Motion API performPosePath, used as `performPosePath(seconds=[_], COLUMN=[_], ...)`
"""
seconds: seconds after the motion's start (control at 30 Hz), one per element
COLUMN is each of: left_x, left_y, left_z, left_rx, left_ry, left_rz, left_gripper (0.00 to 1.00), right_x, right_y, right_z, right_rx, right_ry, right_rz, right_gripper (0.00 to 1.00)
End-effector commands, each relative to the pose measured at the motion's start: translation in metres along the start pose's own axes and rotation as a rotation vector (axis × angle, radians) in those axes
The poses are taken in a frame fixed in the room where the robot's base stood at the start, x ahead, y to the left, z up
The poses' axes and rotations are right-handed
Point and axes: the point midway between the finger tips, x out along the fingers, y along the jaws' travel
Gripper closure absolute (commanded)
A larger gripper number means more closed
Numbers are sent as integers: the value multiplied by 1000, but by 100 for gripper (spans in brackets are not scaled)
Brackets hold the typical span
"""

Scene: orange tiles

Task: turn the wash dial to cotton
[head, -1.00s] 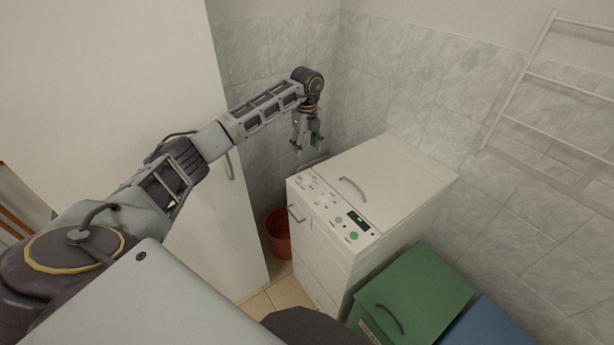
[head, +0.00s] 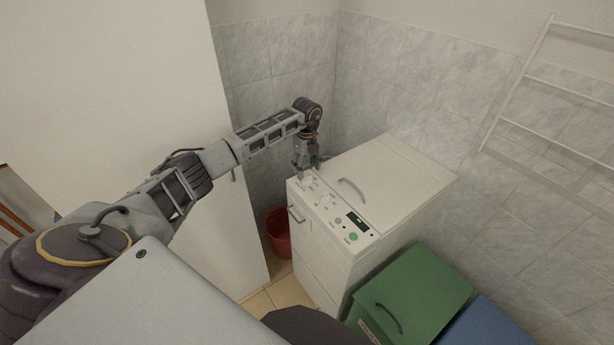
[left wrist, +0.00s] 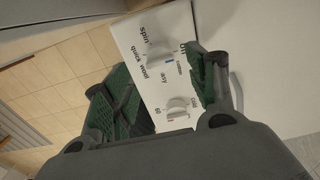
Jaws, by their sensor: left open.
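The white top-loading washing machine (head: 385,175) has a sloped control panel at its front edge. In the left wrist view the panel (left wrist: 152,95) carries a white dial (left wrist: 160,53), with a blue mark, ringed by words including spin, off, quick and wool. A second white dial (left wrist: 177,107) with a red mark lies below it. The word cotton cannot be read clearly. My left gripper (head: 304,170) is above the panel's far left end. In the left wrist view its green-padded fingers (left wrist: 158,84) are open and empty, one on each side of the dials. My right gripper is out of view.
The panel also has a small display (head: 357,220) and a green button (head: 353,237). A curved handle (head: 351,188) is on the lid. A red bucket (head: 279,234) stands left, a green bin (head: 420,285) and a blue one (head: 490,325) right. A white cabinet (head: 225,225) stands left.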

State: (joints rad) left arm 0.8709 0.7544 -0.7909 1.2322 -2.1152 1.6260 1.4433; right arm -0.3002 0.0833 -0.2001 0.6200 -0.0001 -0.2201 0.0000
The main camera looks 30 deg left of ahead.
Motion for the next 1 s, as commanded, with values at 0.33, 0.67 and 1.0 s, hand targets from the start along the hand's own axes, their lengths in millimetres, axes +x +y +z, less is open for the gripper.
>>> performPosePath(seconds=[0.33,0.67,1.0], left_x=[41,55,54], left_y=[0,0,0], left_z=[-1,0,0], left_rx=[0,0,0], left_ry=[2,0,0], left_rz=[2,1,0], left_gripper=[43,43,61], right_x=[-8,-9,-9], right_y=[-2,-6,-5], right_z=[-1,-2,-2], right_rx=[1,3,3], right_ry=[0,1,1], right_rz=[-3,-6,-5], right_gripper=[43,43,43])
